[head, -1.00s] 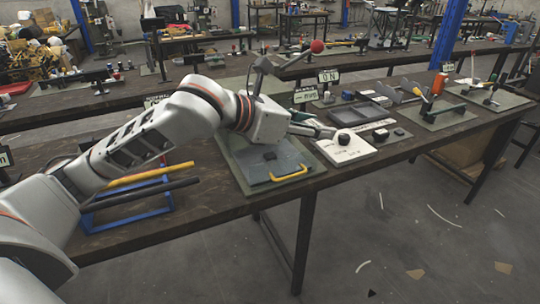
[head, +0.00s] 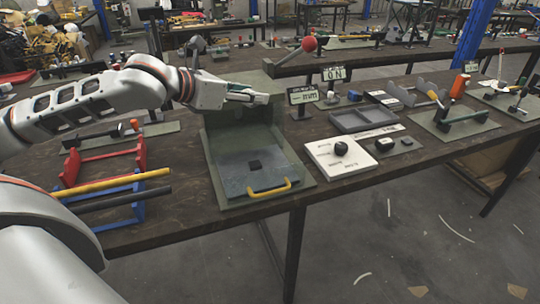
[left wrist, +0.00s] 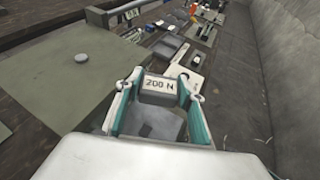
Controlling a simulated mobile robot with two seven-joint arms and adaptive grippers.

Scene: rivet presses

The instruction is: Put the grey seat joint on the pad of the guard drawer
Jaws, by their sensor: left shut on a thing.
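My left gripper (head: 256,96) is above the back of the green guard drawer (head: 213,172). In the left wrist view the teal fingers (left wrist: 160,92) are shut on a small grey block, the seat joint (left wrist: 159,98), with a white "200 N" label. In the head view the block is hard to make out at the fingertips. The drawer has a grey floor, a small dark square pad (head: 254,165) and a yellow handle (head: 270,188) at its front. My right gripper is out of view.
Right of the drawer lie a white board (head: 352,163) with a black knob and a grey tray (head: 362,119). A red-ball lever (head: 308,44) and a "0 N" sign (head: 333,74) stand behind. Red and blue racks (head: 140,205) with bars stand left.

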